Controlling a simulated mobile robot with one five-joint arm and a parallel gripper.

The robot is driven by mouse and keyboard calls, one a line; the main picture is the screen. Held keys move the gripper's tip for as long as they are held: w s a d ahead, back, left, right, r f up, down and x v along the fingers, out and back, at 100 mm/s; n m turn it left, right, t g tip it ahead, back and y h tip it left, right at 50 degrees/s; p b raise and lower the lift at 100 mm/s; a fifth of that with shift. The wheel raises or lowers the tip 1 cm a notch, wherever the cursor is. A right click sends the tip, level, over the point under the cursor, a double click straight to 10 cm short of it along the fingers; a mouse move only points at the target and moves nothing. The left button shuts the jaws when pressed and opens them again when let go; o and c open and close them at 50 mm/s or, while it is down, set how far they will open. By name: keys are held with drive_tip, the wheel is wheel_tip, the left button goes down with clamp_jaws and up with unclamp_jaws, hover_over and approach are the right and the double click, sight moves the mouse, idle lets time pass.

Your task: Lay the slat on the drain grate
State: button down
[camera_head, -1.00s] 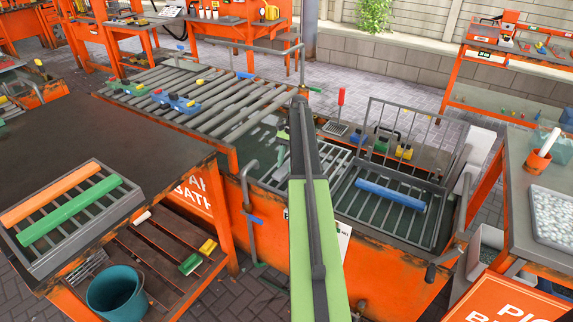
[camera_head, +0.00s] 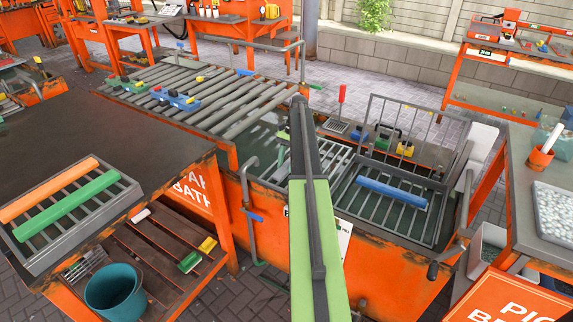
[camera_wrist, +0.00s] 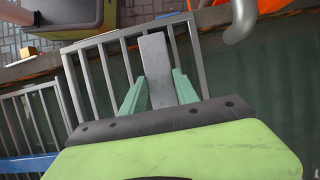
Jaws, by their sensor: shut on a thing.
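My gripper (camera_wrist: 158,92) has green fingers on both sides of a flat grey slat (camera_wrist: 153,55) and is shut on it. In the wrist view the slat points away from me, above a grey barred grate (camera_wrist: 92,75). I cannot tell whether it touches the bars. In the head view my own arm hides most of the gripper and slat; part of the grate (camera_head: 334,157) shows right of the arm in the orange tank. A wire basket (camera_head: 345,205) beside it holds a blue slat (camera_head: 392,192), also partly seen in the wrist view (camera_wrist: 25,165).
A barred rack (camera_head: 125,192) with an orange slat (camera_head: 48,190) and a green slat (camera_head: 65,206) rests on the left table. A pipe (camera_head: 248,185) rises at the tank's front. The basket's raised mesh side (camera_head: 405,118) stands at the back right.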

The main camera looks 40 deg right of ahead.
drive_tip(key=shift+f, duration=0.2)
drive_tip(key=c, duration=0.8)
unclamp_jaws()
drive_tip(key=shift+c, duration=0.2)
